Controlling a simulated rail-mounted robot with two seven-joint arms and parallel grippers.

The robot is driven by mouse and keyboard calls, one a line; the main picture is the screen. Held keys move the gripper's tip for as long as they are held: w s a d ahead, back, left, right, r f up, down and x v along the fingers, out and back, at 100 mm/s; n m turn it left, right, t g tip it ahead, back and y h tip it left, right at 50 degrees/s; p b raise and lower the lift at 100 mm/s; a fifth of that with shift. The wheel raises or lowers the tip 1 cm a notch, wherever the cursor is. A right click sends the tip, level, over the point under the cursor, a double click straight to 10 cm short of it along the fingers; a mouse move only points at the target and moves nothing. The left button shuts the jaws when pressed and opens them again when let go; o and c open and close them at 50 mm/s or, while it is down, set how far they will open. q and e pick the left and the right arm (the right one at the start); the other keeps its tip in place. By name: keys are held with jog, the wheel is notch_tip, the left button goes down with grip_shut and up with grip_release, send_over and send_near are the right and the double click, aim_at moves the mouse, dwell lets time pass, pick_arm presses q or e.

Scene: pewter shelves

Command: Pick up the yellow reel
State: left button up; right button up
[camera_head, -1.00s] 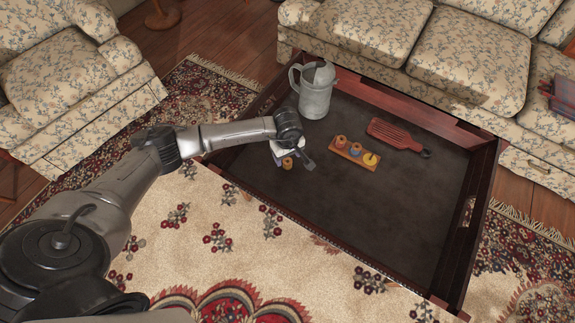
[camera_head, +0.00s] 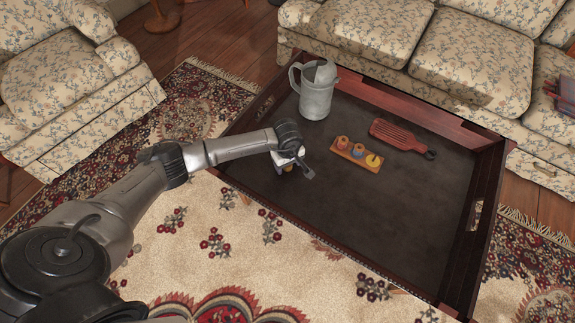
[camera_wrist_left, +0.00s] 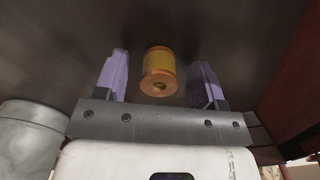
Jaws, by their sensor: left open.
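My left gripper (camera_head: 297,166) is low over the near left part of the dark tray-topped table (camera_head: 365,215). The yellow reel (camera_wrist_left: 159,62), with yellow winding and wooden ends, stands between its two open fingers in the left wrist view (camera_wrist_left: 161,72), with a gap on each side. In the head view my gripper hides most of the reel. My right gripper is not in view.
A grey metal jug (camera_head: 316,98) stands at the table's back left corner. A wooden rack (camera_head: 340,155) with small coloured pieces and a red ribbed board (camera_head: 398,134) lie to the right. Raised rims border the table; its middle and front are clear.

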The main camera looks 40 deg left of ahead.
pick_arm(q)
jog(key=c, duration=1)
